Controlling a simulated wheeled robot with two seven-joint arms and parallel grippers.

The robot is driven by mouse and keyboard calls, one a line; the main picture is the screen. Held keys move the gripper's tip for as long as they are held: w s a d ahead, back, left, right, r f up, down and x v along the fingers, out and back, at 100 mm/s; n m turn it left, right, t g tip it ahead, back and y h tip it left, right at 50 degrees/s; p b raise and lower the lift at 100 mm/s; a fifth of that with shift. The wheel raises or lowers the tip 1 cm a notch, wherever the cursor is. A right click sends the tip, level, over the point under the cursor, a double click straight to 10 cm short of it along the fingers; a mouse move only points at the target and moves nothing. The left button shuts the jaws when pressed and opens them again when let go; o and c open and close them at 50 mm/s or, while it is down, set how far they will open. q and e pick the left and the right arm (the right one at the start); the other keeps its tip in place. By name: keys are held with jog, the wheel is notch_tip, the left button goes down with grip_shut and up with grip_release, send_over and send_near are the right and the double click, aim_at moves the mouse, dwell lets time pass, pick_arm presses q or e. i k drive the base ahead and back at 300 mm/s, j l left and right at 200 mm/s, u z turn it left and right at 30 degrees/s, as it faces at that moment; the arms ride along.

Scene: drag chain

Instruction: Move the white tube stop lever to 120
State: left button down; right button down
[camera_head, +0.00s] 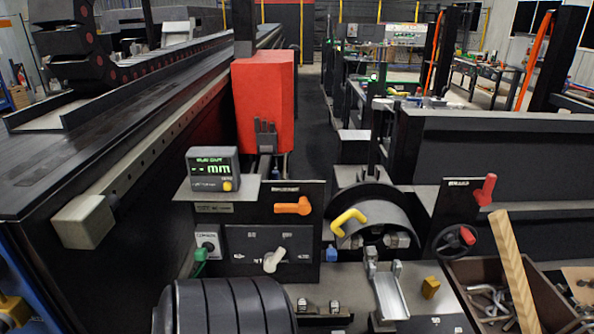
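A white lever (274,261) sits low on a black control panel (257,240) at the centre of the head view. It is tilted, with one end up and to the right. Small white markings lie around it, too small to read, so its setting cannot be told. Above the panel a display (212,170) shows green dashes and "mm", with no number. Neither of my grippers is in view, and nothing is seen touching the lever.
Around the lever are an orange lever (293,206), a green knob (200,254), a yellow handle (348,220), a red lever (487,189) and a handwheel (454,243). A black ribbed cylinder (225,305) stands in front below. A wooden handle (513,270) leans from a bin at right.

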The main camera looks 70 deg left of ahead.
aim_at(270, 265)
jog(key=u, duration=2.4)
jog(key=j+u, duration=0.4)
jog(key=j, duration=1.05)
